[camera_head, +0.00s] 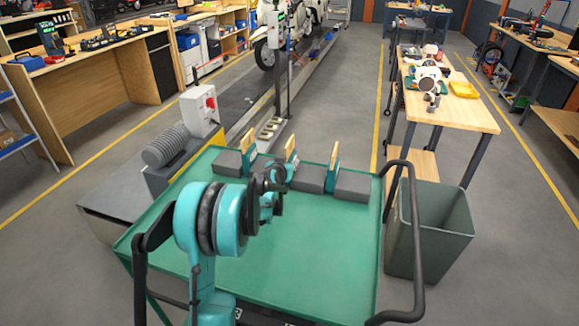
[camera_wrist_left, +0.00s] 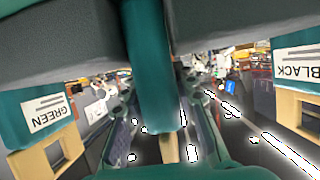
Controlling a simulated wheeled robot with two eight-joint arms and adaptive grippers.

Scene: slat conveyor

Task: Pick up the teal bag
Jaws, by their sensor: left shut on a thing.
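Several upright teal pieces with pale wooden ends stand in a row among grey blocks at the far side of the green tray (camera_head: 320,240). I take the middle one as the teal bag (camera_head: 292,169); its front is partly hidden by my gripper. In the left wrist view the teal bag (camera_wrist_left: 150,70) shows edge-on between the fingers. My left gripper (camera_head: 272,185), also in the left wrist view (camera_wrist_left: 165,135), is shut on it. It seems still among the blocks; I cannot tell whether it is lifted. My right gripper is not in view.
Flanking teal pieces with labels GREEN (camera_wrist_left: 42,112) and BLACK (camera_wrist_left: 298,68) stand close on both sides. Grey blocks (camera_head: 352,186) line the tray's far edge. A grey-green bin (camera_head: 440,225) and black rail stand right; the tray's front is clear.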

